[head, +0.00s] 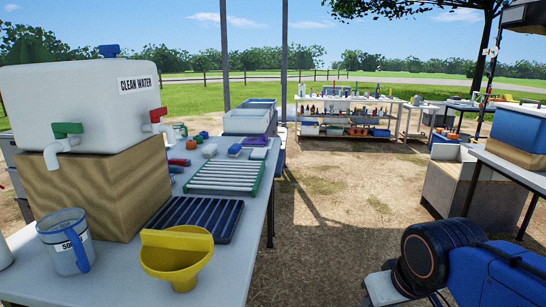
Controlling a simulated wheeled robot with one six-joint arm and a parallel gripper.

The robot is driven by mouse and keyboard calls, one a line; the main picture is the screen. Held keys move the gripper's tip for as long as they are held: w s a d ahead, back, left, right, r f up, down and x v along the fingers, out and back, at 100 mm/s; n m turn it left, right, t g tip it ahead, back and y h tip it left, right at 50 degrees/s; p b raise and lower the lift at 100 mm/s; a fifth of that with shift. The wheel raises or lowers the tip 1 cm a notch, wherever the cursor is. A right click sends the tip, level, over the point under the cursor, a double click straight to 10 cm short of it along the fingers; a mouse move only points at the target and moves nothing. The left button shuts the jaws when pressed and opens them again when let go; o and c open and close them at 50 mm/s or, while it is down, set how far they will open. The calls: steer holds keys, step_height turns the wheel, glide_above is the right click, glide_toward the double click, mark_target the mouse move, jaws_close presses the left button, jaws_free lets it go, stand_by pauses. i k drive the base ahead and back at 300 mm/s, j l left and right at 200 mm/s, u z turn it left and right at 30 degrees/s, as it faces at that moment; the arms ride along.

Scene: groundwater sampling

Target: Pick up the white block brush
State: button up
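Several small brush-like blocks lie on the grey table at the left, beyond the green-edged white rack. A small white block (259,154) sits at the rack's far right end. Another whitish piece (209,150) lies farther left, with a blue-topped block (234,149) between them. They are too small for me to tell which is the white block brush, and no bristles can be made out. My blue and black arm shows at the lower right, well away from these blocks. My gripper is not in view.
The table (237,240) also holds a clean-water tank (85,105) on a wooden block (105,195), a measuring jug (66,243), a yellow funnel (177,252) and a dark slatted tray (197,214). Open dirt ground (335,215) lies right of the table.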

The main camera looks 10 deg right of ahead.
mark_target(209, 151)
steer(key=i+j, duration=0.15)
steer(key=j, duration=0.25)
steer(key=i+l, duration=0.1)
steer(key=l, duration=0.25)
steer(key=i+l, duration=0.15)
steer(key=l, duration=0.15)
steer(key=i+l, duration=0.1)
steer(key=l, duration=0.25)
steer(key=i+l+u, duration=0.1)
steer(key=l, duration=0.25)
steer(key=i+l, duration=0.15)
steer(key=l, duration=0.2)
